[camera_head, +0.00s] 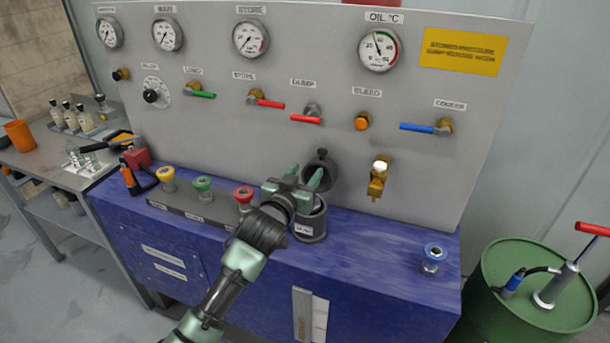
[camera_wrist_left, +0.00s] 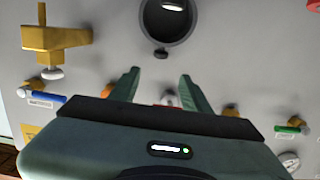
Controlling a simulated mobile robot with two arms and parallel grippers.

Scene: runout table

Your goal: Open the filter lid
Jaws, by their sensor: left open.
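The filter is a dark grey cylindrical pot (camera_head: 311,226) with a pale label, at the front of the blue bench below the panel. My left gripper (camera_head: 304,176) is over it and hides much of its top. A dark round part with a small knob, seemingly the filter lid (camera_head: 323,166), stands upright behind the fingers, apparently tipped back. In the left wrist view a dark round rim (camera_wrist_left: 145,22) with a knob shows beyond the fingertips. My left gripper (camera_wrist_left: 160,78) is open with nothing between its fingers. Contact with the lid cannot be told. My right gripper is out of view.
A grey panel with gauges and valves stands behind the pot. A brass tap (camera_head: 378,180) is to the pot's right, a red knob (camera_head: 243,194) to its left. A blue-capped fitting (camera_head: 433,257) is on the bench's right; a green drum (camera_head: 500,310) stands beyond.

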